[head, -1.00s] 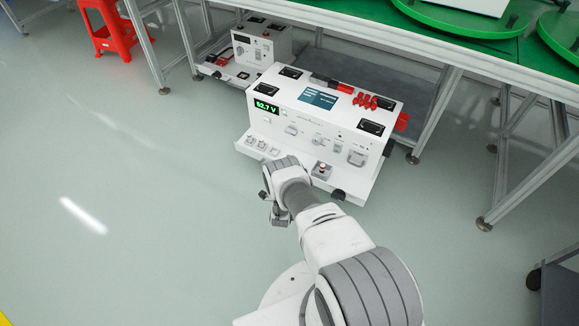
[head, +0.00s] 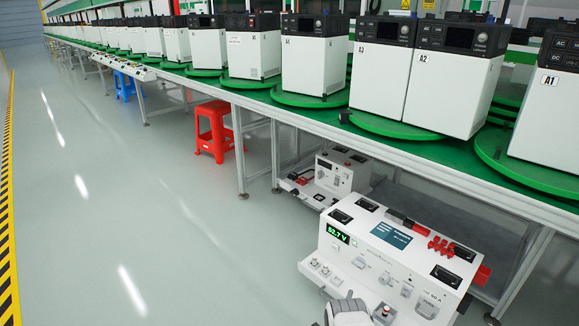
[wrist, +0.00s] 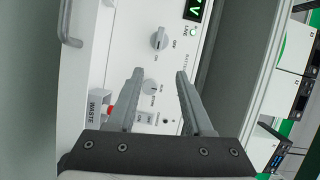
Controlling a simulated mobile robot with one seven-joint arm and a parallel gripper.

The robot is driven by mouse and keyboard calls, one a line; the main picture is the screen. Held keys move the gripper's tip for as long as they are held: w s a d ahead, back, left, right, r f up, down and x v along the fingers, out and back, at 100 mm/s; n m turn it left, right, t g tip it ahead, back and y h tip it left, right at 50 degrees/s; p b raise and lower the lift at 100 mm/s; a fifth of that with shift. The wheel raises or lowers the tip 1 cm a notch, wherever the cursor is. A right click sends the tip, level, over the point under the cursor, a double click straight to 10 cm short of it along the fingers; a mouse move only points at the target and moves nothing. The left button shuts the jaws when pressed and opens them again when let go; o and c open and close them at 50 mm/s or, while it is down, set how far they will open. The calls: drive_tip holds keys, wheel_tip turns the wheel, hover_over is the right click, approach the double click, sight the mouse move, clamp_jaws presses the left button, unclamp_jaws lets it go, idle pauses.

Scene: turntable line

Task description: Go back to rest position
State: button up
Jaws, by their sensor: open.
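My gripper (wrist: 156,75) is open and empty in the wrist view, its two grey fingers apart. It faces the white front panel of a test unit (wrist: 120,50), with a knob just beyond the fingertips; I cannot tell the exact gap. In the head view the white test unit (head: 375,262) stands low at the front edge of the line, with a green 52.7 V readout (head: 338,235). Only a part of my arm shows at the bottom of the head view; the fingers are hidden there.
A long green-topped bench (head: 300,115) carries white units on green turntables (head: 390,128). A second test unit (head: 340,172) stands under the bench. A red stool (head: 213,130) and a blue stool (head: 127,87) stand beside it. The floor (head: 110,200) at the left is clear.

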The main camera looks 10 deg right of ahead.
drive_tip(key=w+a+r+n+g+y, duration=0.1)
drive_tip(key=w+a+r+n+y, duration=0.1)
drive_tip(key=w+r, duration=0.6)
drive_tip(key=w+a+r+n+y, duration=0.1)
drive_tip(key=w+r+n, duration=0.1)
drive_tip(key=w+r, duration=0.65)
drive_tip(key=s+a+r+n+g+y, duration=0.1)
drive_tip(key=s+a+r+n+y, duration=0.15)
drive_tip(key=r, duration=0.95)
drive_tip(key=s+a+r+n+g+y, duration=0.1)
drive_tip(key=s+a+r+n, duration=0.15)
drive_tip(key=r, duration=0.95)
drive_tip(key=s+a+r+n+g+y, duration=0.1)
drive_tip(key=s+a+r+n, duration=0.25)
drive_tip(key=s+r, duration=0.5)
drive_tip(key=s+a+r+n+g+y, duration=0.15)
drive_tip(key=s+r+n, duration=0.25)
drive_tip(key=s+r, duration=0.45)
drive_tip(key=s+a+n+g, duration=0.1)
drive_tip(key=s+n+g, duration=0.4)
drive_tip(key=s, duration=2.5)
wheel_tip(320, 180, up, 29)
drive_tip(key=n+p, duration=0.1)
drive_tip(key=p, duration=2.7)
drive_tip(key=shift+s+t+h+p, duration=0.3)
drive_tip(key=shift+s+t, duration=0.1)
drive_tip(key=shift+t, duration=0.05)
drive_tip(key=shift+a, duration=0.1)
